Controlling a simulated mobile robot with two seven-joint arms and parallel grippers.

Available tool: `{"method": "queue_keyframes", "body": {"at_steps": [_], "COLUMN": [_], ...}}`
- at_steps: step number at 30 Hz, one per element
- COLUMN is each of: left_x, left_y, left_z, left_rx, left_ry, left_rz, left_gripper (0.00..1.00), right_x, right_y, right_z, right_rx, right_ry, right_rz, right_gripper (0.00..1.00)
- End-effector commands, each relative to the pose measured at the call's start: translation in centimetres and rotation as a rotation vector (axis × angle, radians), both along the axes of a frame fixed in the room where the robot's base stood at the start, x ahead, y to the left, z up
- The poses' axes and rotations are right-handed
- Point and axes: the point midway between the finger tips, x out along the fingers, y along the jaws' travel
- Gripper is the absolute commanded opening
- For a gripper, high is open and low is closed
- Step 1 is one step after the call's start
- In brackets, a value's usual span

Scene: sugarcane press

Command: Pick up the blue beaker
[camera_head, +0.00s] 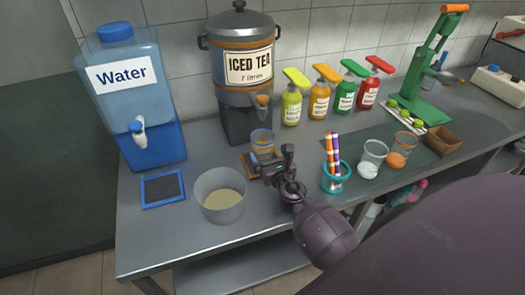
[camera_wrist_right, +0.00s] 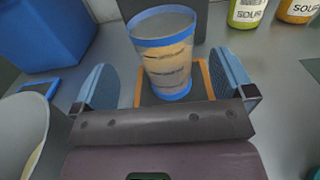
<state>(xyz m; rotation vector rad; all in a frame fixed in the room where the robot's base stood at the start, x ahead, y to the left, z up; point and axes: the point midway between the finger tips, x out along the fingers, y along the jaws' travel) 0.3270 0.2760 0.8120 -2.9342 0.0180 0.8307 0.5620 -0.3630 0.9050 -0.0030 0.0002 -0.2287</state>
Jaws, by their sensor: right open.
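The blue beaker (camera_head: 262,144) is a clear cup with blue bands at its rim and base. It stands upright on a wood-edged coaster (camera_head: 247,160) below the iced tea tap. It also shows in the right wrist view (camera_wrist_right: 168,58), with tan bands across its wall; I cannot tell whether it holds liquid. My right gripper (camera_head: 277,164) is open just in front of the beaker. In the right wrist view its two blue finger pads stand either side of the beaker, with gaps on both sides. My left gripper is not in view.
The iced tea dispenser (camera_head: 240,95) rises behind the beaker. A grey pot (camera_head: 221,207) stands close on the left, with a blue-framed pad (camera_head: 163,190) and water tank (camera_head: 125,95) beyond. A teal pen cup (camera_head: 334,181) and glasses stand on the right. Several pump bottles line the wall.

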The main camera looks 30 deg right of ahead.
Motion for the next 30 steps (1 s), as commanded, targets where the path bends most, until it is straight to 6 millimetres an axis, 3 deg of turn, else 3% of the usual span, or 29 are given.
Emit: {"method": "queue_keyframes", "body": {"at_steps": [11, 19, 30], "left_x": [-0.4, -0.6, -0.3], "left_y": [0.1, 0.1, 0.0], "left_z": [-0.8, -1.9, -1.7], "left_rx": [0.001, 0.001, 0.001], "left_ry": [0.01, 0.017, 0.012], "left_rz": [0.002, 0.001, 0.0], "left_gripper": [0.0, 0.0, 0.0], "right_x": [2.8, 6.0, 6.7], "right_y": [-0.8, -1.8, -2.0], "right_z": [-0.4, -0.7, -0.7], "right_rx": [0.001, 0.003, 0.003], "right_ry": [0.0, -0.001, -0.001], "right_rz": [0.0, -0.001, -0.001], "right_gripper": [1.0, 1.0, 1.0]}}
